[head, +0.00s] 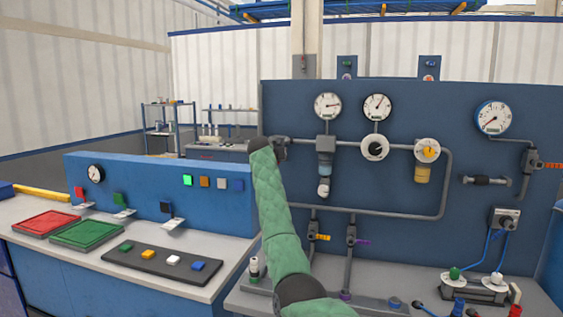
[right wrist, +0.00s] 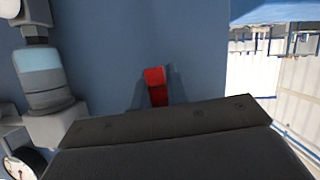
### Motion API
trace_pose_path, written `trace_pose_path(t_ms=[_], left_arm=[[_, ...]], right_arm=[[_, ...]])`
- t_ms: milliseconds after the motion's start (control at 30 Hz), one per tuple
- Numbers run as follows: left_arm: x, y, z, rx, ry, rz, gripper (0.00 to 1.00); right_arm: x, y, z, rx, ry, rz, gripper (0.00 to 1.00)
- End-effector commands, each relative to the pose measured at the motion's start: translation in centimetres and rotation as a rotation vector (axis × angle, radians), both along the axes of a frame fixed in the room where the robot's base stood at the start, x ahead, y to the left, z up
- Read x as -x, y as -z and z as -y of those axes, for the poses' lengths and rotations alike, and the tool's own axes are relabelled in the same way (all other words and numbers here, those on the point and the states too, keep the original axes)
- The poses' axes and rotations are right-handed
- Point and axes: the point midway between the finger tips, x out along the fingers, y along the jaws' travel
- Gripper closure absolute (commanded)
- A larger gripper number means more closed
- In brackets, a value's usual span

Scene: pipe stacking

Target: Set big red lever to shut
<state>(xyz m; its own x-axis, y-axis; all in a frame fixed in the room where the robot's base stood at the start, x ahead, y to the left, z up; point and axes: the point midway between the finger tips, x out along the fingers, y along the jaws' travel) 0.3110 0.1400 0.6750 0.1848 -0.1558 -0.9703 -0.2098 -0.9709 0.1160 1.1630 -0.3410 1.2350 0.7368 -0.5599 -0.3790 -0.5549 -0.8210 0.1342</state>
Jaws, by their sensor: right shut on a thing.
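The red lever (right wrist: 155,77) shows in the right wrist view, its red end sticking up beyond the dark gripper body against the blue panel. My right gripper (head: 274,147) is at the left edge of the blue panel in the head view, at the end of my green-sleeved arm. It also shows in the right wrist view (right wrist: 155,92), where it is shut on the red lever. In the head view the lever is hidden behind my gripper and wrist. My left gripper is not in view.
The blue panel (head: 350,105) carries gauges, grey pipes and a clear-bowled filter (head: 325,165) close to the right of my gripper. Smaller valves with orange (head: 319,237) and purple (head: 361,241) handles sit lower. A bench with red and green trays (head: 88,235) stands at left.

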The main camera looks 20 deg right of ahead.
Motion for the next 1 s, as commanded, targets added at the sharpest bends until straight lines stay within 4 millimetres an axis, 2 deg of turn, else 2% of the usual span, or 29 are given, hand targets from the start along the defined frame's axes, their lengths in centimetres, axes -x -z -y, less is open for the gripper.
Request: trace_pose_path(t_ms=[33, 333, 867, 900, 967, 1000], left_arm=[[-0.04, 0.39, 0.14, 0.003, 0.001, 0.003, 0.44], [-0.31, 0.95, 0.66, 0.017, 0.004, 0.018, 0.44], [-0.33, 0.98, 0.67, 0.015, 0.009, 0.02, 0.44], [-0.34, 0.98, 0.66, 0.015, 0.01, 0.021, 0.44], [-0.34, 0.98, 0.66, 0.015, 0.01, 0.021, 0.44], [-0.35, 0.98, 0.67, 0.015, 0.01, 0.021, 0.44]], right_arm=[[-0.12, 0.51, -0.26, -0.024, -0.001, 0.01, 1.0], [-0.51, 0.45, -0.88, -0.11, -0.001, 0.069, 1.0], [-0.58, 0.41, -0.97, -0.127, -0.001, 0.081, 1.0], [-0.58, 0.4, -0.97, -0.127, -0.001, 0.081, 0.77], [-0.57, 0.38, -0.95, -0.126, 0.0, 0.08, 0.65], [-0.57, 0.33, -0.94, -0.126, 0.0, 0.081, 0.63]])
